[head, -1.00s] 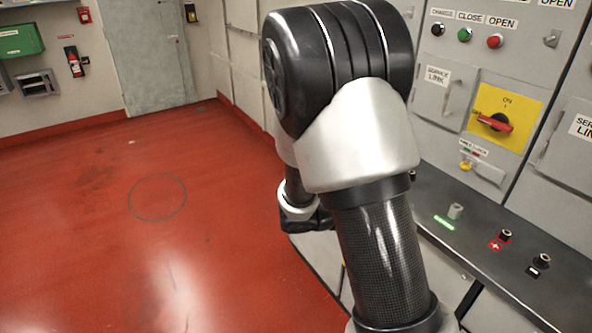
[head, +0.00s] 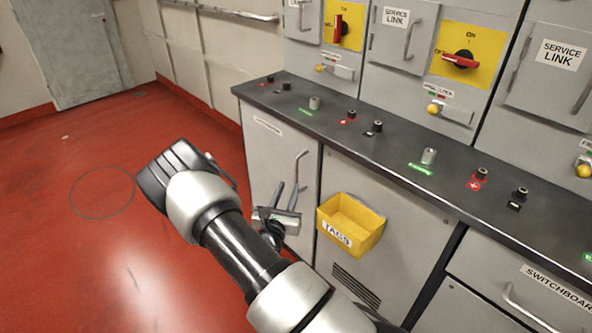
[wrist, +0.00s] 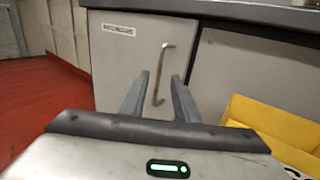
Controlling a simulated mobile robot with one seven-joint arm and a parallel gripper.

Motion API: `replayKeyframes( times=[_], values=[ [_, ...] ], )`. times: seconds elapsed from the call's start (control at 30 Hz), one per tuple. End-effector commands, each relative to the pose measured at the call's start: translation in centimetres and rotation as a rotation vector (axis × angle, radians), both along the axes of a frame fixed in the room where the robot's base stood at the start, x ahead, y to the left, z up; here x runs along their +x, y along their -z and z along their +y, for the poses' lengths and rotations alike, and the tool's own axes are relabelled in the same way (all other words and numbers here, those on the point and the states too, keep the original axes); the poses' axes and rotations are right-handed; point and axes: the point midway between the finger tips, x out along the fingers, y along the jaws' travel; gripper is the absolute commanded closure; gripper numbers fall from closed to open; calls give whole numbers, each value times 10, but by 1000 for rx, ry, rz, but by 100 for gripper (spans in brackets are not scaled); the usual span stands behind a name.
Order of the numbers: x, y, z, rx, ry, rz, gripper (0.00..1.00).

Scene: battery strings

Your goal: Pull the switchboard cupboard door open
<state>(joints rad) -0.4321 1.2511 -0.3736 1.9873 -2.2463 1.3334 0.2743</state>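A grey cupboard door (head: 267,165) is closed under the left end of the dark counter; its small label is too small to read. It carries a vertical bar handle (head: 299,168) on its right side. My gripper (head: 288,190) is in front of this door, near the handle's lower part. In the wrist view my gripper (wrist: 160,76) has its fingers spread apart, and the handle (wrist: 163,60) appears between them, with no clear contact. Another front at the lower right has a label starting "SWITCHBOARD" (head: 558,286) and its own bar handle (head: 525,308).
A yellow tags bin (head: 350,222) hangs on the panel right of the door, close to my gripper. The dark counter (head: 390,150) with terminals juts out above. Red floor (head: 100,260) at left is clear.

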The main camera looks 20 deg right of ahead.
Motion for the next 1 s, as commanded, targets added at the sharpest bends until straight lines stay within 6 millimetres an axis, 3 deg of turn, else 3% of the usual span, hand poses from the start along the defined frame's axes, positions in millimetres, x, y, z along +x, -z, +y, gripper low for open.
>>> replayKeyframes(
  times=[0.3,0.5,0.7,1.0],
  values=[
    [56,1,-43,1,3,-4,72],
    [83,1,-62,2,2,-3,72],
    [96,0,-71,0,1,0,72],
    [98,0,-72,0,1,0,72]
  ],
)
